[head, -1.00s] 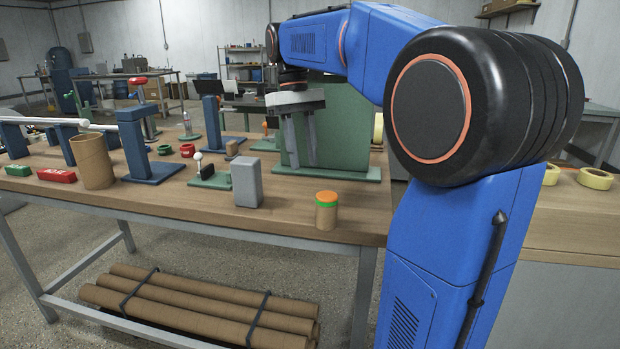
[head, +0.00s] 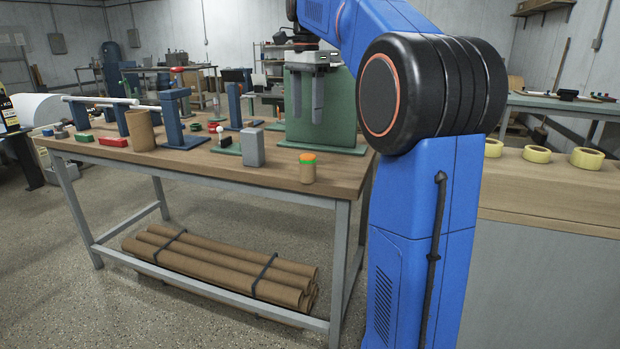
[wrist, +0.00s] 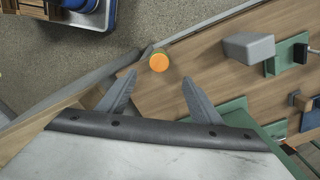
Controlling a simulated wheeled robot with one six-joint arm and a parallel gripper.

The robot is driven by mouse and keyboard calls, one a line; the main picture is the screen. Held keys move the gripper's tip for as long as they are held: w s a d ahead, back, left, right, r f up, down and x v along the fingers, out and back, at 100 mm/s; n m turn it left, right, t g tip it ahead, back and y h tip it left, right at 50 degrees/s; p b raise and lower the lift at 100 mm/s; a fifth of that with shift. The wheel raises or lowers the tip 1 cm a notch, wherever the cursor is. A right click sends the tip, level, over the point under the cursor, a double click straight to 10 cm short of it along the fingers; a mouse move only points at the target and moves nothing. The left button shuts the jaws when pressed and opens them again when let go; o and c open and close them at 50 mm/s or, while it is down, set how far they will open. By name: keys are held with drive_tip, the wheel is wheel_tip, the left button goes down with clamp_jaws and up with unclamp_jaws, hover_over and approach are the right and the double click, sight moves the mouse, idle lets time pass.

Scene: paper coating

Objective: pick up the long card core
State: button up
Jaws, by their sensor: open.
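Two brown card cores stand upright on the workbench in the head view: a wide, plain one (head: 140,131) at the left and a small one (head: 307,172) with a green band and orange top near the front right corner. Longer brown tubes (head: 220,262) lie strapped together on the low shelf. I cannot tell which is the long card core. My gripper (head: 307,118) is open and empty, fingers down, in front of the green panel in the head view. In the wrist view the small core's orange top (wrist: 159,62) shows between and beyond the fingertips (wrist: 160,78).
A grey block (head: 253,147) stands left of the small core. A green upright panel (head: 340,112) is behind my gripper. A blue stand (head: 173,118) is beside the wide core. Yellow tape rolls (head: 537,155) lie on the right counter. Bare bench top surrounds the small core.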

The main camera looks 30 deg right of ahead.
sight(307, 168)
wheel_tip(307, 168, down, 17)
drive_tip(key=shift+s+f, duration=0.15)
drive_tip(key=c, duration=1.1)
